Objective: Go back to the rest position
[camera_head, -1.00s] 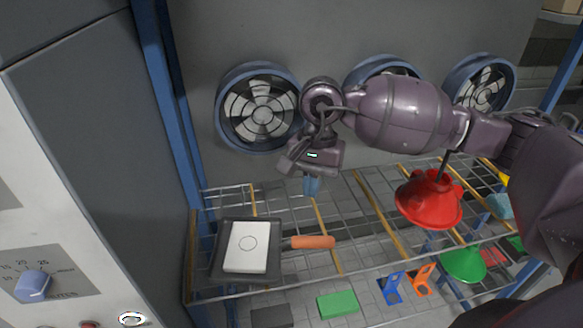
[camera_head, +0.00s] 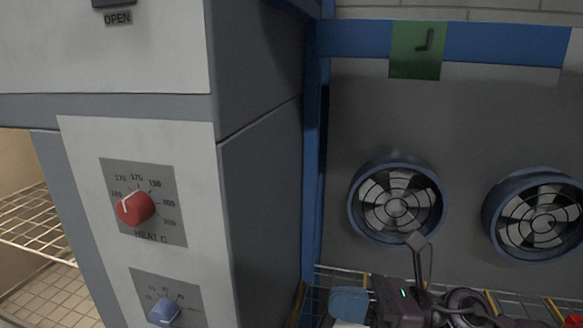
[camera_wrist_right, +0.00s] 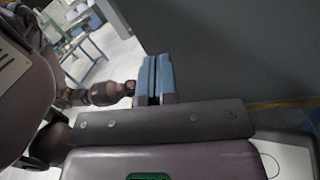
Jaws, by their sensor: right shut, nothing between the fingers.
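My right gripper (camera_head: 348,303) is at the bottom edge of the head view, with its blue fingers in front of the wire shelf area. It also shows in the right wrist view (camera_wrist_right: 155,78), where the two blue fingers lie together with nothing between them. My left gripper is in neither view. In the right wrist view, purple arm links of mine show at the left, behind the fingers.
A grey cabinet with a red heat knob (camera_head: 136,207) and a blue knob (camera_head: 164,312) stands at the left. Round fans (camera_head: 397,200) line the back wall behind a blue post (camera_head: 316,150). A wire rack (camera_head: 25,225) shows at far left.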

